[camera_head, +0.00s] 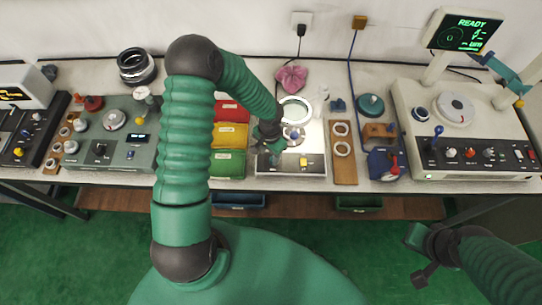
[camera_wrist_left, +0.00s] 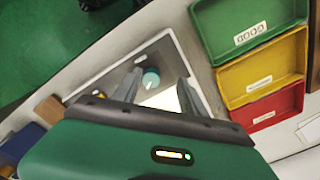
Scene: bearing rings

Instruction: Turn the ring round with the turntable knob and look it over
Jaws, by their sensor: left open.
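The inspection stand (camera_head: 315,169) is a pale box with a bright plate, below a round lamp-like magnifier (camera_head: 295,110). A round grey-blue part (camera_head: 293,133) shows on its plate; I cannot tell whether it is the ring. My left gripper (camera_head: 275,152) is over the stand's front left and covers part of it. In the left wrist view, a teal knob (camera_wrist_left: 151,79) with a white mark shows between the open fingertips (camera_wrist_left: 158,83). I cannot tell whether they touch it. My right gripper (camera_head: 425,258) is at the lower right, away from the bench; its fingers are unclear.
Red, yellow and green bins (camera_head: 229,165) stand left of the stand. A wooden board (camera_head: 343,169) with pale rings lies to its right. A console with a READY screen (camera_head: 464,33) is farther right, and a green-grey machine (camera_head: 120,125) is at left.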

